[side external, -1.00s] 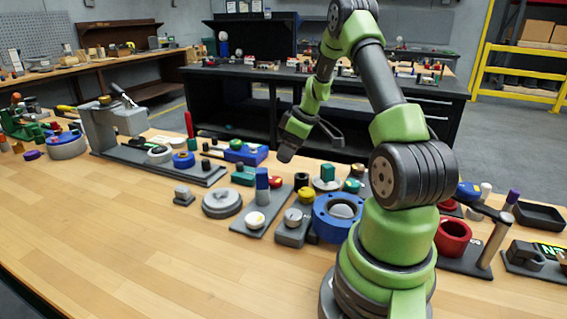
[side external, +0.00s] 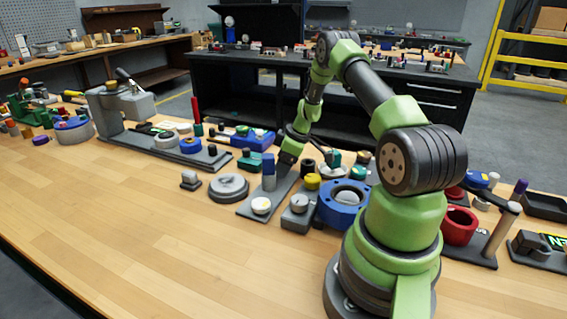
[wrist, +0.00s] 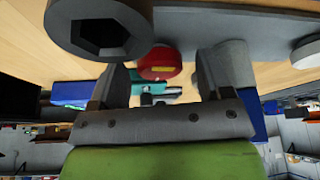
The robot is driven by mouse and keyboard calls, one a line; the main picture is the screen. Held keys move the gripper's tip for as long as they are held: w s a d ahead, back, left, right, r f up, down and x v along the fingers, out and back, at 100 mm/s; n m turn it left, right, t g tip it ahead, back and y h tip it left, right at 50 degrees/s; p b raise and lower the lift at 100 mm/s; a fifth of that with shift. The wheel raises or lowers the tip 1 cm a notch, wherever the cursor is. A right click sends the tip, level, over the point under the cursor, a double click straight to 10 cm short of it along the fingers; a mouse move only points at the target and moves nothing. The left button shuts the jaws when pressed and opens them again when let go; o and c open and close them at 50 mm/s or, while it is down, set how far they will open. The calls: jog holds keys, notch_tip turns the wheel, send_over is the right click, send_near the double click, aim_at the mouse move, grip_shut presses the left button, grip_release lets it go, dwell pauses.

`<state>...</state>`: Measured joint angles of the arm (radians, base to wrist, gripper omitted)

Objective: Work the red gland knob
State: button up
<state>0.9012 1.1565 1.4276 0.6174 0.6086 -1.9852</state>
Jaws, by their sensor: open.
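The red gland knob (wrist: 160,63) shows in the wrist view as a red round cap with a small yellow label. It appears between the two jaws of my gripper (wrist: 157,78), slightly beyond their tips. The jaws are apart, with visible gaps on both sides of the knob. I see no contact. In the side external view my gripper (side external: 284,168) points down just behind the blue-topped grey post, and I cannot make out the knob there.
The blue-topped grey post (side external: 268,172) stands close to my gripper, on a grey plate with a white button (side external: 261,205). In the wrist view, a grey ring with a dark hexagonal hole (wrist: 98,30) is close by. A blue flanged ring (side external: 345,204) stands to the right. The front tabletop (side external: 130,230) is clear.

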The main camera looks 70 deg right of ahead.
jog(key=c, duration=0.9)
jog(key=m+h, duration=0.1)
jog(key=m, duration=0.3)
jog(key=shift+a+m+h, duration=0.15)
jog(key=shift+m+h, duration=0.25)
jog(key=o, duration=0.9)
jog(key=shift+r, duration=0.15)
jog(key=v, duration=0.9)
jog(key=shift+s+r, duration=0.3)
